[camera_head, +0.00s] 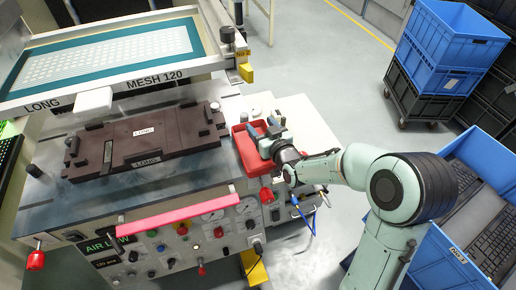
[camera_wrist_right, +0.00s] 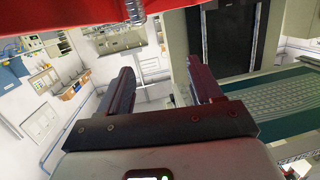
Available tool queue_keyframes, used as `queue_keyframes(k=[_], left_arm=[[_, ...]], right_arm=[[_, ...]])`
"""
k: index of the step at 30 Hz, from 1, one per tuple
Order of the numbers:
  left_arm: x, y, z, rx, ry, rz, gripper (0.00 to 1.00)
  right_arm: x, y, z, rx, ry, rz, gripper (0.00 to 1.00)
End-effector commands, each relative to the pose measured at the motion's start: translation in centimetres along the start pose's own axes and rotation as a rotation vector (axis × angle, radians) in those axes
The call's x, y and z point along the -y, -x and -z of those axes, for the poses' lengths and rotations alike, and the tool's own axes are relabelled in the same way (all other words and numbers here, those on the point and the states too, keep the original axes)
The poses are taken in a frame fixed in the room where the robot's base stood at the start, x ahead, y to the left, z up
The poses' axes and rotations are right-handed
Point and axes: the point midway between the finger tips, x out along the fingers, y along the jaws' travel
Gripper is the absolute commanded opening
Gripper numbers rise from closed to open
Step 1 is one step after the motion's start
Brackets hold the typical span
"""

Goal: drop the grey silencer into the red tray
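The red tray (camera_head: 247,160) sits at the right side of the printing machine in the head view. My right gripper (camera_head: 264,128) is over the tray, its two fingers apart. In the right wrist view the right gripper (camera_wrist_right: 163,88) has a clear gap between its fingers, with nothing held in it. A small grey ridged cylinder, which looks like the silencer (camera_wrist_right: 135,10), shows at the top edge there against the red surface (camera_wrist_right: 75,14), apart from the fingers. I cannot make out the silencer in the head view. My left gripper is not in view.
The brown LONG plate (camera_head: 145,140) lies on the machine bed left of the tray. The mesh screen frame (camera_head: 110,65) stands behind it. A pink bar (camera_head: 178,213) runs along the front. A blue crate (camera_head: 440,245) with keyboards stands at the right; stacked crates (camera_head: 445,50) are behind.

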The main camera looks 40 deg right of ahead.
Motion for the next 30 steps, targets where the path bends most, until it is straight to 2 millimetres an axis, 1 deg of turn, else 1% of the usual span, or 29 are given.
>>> queue_keyframes(k=[5, 8, 11, 15, 18, 21, 24, 30], left_arm=[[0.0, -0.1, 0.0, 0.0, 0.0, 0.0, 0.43], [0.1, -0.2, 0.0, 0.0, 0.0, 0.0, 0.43], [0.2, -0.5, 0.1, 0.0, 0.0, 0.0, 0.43], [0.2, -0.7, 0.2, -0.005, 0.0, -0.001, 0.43], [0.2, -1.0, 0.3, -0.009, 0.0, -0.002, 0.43], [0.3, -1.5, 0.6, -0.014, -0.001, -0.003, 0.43], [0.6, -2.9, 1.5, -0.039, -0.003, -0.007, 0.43], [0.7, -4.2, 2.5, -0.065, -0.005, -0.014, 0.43]], right_arm=[[0.0, 0.5, 0.0, 0.001, 0.0, 0.0, 0.65], [-0.1, 1.7, 0.0, 0.0, 0.001, -0.001, 0.65], [0.0, 3.7, 0.0, -0.002, 0.002, -0.001, 0.65], [-0.1, 7.1, 0.0, -0.002, 0.001, -0.002, 0.65], [0.0, 9.3, 0.1, -0.005, 0.001, -0.001, 0.65], [0.0, 11.2, -0.1, -0.005, 0.0, -0.001, 0.65], [0.0, 11.7, -0.2, -0.006, 0.002, 0.001, 0.65], [0.0, 12.9, -0.2, -0.004, 0.002, 0.002, 0.65]])
